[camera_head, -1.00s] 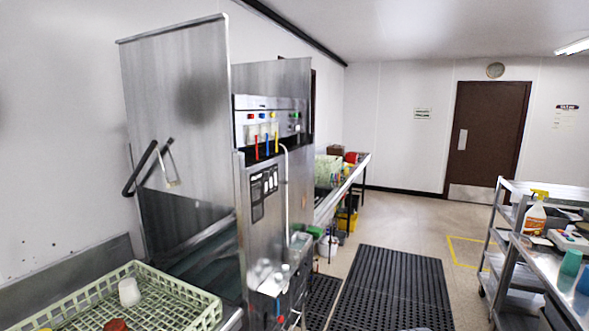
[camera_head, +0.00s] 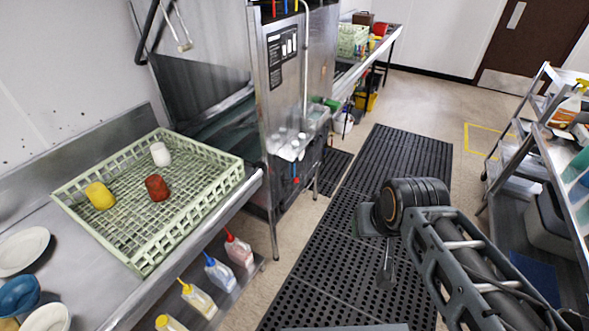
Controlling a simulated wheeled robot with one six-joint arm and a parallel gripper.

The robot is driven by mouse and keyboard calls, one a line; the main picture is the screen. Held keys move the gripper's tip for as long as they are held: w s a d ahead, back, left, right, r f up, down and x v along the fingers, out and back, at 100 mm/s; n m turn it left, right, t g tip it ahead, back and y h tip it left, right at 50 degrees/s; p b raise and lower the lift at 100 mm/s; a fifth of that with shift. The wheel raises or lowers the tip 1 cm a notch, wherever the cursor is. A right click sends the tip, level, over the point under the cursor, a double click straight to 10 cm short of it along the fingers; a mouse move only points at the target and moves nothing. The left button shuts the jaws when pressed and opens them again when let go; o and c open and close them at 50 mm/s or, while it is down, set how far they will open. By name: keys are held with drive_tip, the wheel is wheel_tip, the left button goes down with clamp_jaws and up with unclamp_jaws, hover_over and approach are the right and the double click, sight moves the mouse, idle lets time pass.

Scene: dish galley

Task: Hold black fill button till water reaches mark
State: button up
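The steel dish machine (camera_head: 291,82) stands at upper centre, cut off by the top edge. A black label panel (camera_head: 282,56) is on its front. Its lower front has a dark control area (camera_head: 290,181) with small red and blue parts. I cannot make out a black fill button or a water mark there. My arm reaches in from the lower right over the floor mat. Grey parts at its far end may be my gripper (camera_head: 386,262), well right of the machine and apart from it. Its fingers are not clear, and I see nothing held.
A green rack (camera_head: 206,203) with white, yellow and red cups sits on the steel counter at left. Several bottles stand on a shelf below. Black mats (camera_head: 398,150) cover the clear aisle. A steel cart (camera_head: 560,160) stands at right.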

clamp_jaws()
idle(0.3)
idle(0.8)
